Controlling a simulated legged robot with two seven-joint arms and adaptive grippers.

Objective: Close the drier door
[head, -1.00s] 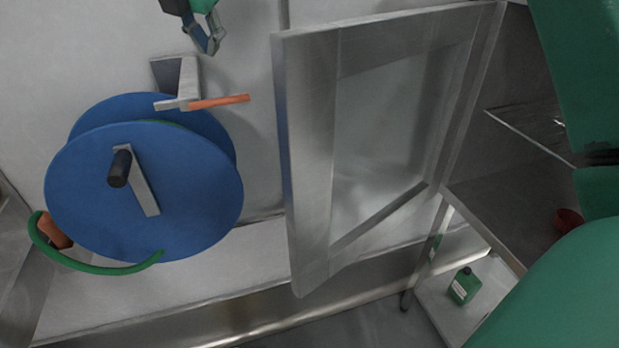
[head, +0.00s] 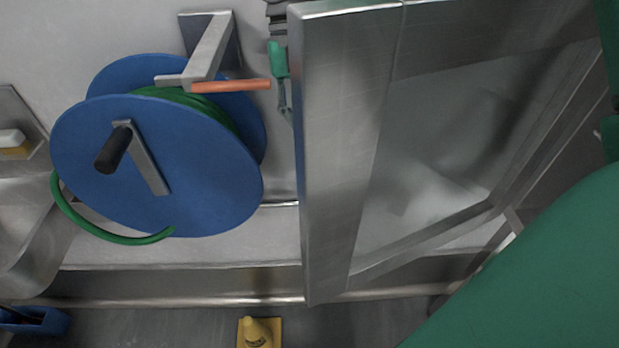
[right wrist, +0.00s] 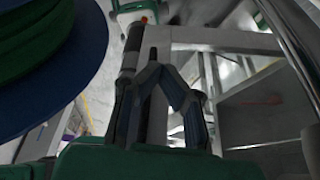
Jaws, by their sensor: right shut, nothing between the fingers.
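The drier door (head: 345,160), a metal frame with a glass pane, stands swung open in the middle and right of the head view. A gripper, which I take as my right (head: 285,108), shows beside the door's left edge, partly hidden behind the door. I cannot tell if it touches the door. In the right wrist view my right gripper (right wrist: 162,68) is shut and empty, fingertips together. Grey metal framing (right wrist: 225,38) lies beyond it there; I cannot tell if this is the door. My left gripper is not in view.
A blue hose reel (head: 160,170) with green hose and a crank stands left of the door; it also fills the left of the right wrist view (right wrist: 65,85). An orange-handled lever (head: 230,86) juts from the wall.

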